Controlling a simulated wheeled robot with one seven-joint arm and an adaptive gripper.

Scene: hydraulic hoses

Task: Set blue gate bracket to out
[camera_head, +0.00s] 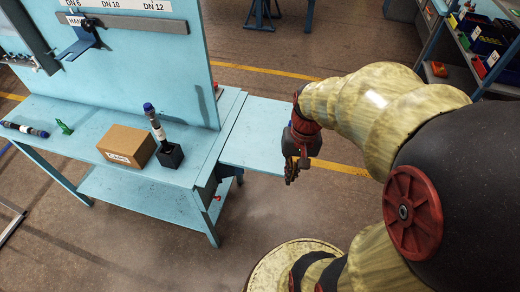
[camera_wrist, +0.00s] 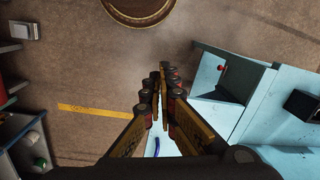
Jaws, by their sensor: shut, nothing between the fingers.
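A blue bracket (camera_head: 80,42) sits on the grey rail of the upright light-blue panel, at the upper left of the head view. My gripper (camera_head: 291,174) hangs well to the right of the panel, beside the bench's side shelf and far from the bracket. In the wrist view my gripper (camera_wrist: 163,75) points down with its fingers together and nothing between them. The bracket is not seen in the wrist view.
The light-blue bench (camera_head: 60,112) carries a cardboard box (camera_head: 126,146), a dark hose fitting upright in a black block (camera_head: 170,155), a lying hose piece (camera_head: 24,129) and a green item (camera_head: 64,128). Shelves with bins (camera_head: 485,40) stand right. Floor in front is clear.

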